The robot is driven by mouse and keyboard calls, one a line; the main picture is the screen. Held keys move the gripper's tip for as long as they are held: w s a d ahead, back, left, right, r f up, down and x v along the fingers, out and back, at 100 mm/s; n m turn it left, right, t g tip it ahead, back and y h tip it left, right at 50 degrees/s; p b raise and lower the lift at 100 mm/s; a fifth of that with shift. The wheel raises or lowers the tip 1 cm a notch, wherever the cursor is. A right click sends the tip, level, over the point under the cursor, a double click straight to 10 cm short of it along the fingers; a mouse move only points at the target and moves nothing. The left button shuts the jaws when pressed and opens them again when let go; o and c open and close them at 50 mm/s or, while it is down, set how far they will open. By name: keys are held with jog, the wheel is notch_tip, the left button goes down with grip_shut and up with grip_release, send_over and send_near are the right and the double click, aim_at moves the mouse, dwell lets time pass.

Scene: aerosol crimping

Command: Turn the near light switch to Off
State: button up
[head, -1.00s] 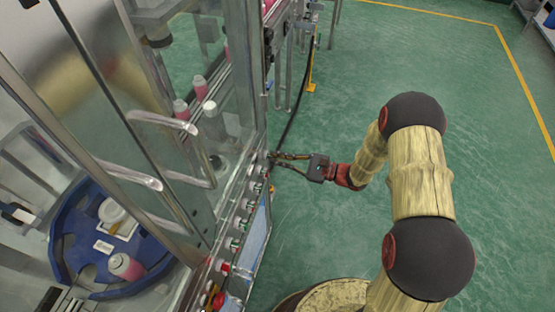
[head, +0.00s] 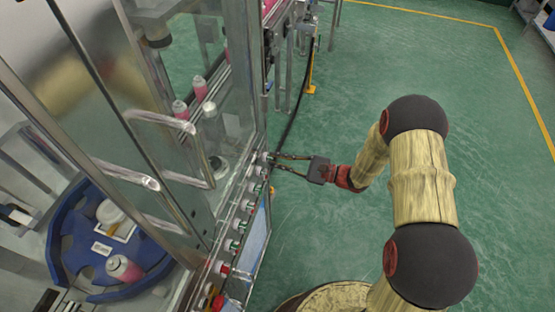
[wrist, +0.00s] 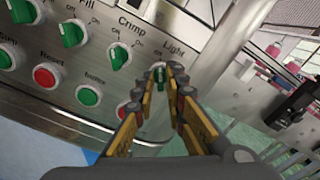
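The light switch (wrist: 160,74) is a green knob under the label "Light" on the steel control panel (wrist: 210,42). In the wrist view it shows between the tips of my gripper (wrist: 168,80), partly covered by them. In the head view my gripper (head: 277,161) reaches from the right to the top end of the panel's knob row, its two fingers spread apart. The fingertips are at or close to the knob; contact cannot be told. The knob's exact setting is hard to read.
A green Crimp knob (wrist: 119,56) and a Fill knob (wrist: 73,33) sit left of the light switch. Red and green push buttons, including Reset (wrist: 46,76), lie below. Glass doors with steel handles (head: 160,122) stand left of the panel. Green floor (head: 325,225) is open to the right.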

jog(key=shift+o, duration=1.2)
jog(key=shift+d, duration=0.1)
jog(key=v, duration=1.1)
jog(key=shift+s+d, duration=0.15)
jog(key=shift+d, duration=0.25)
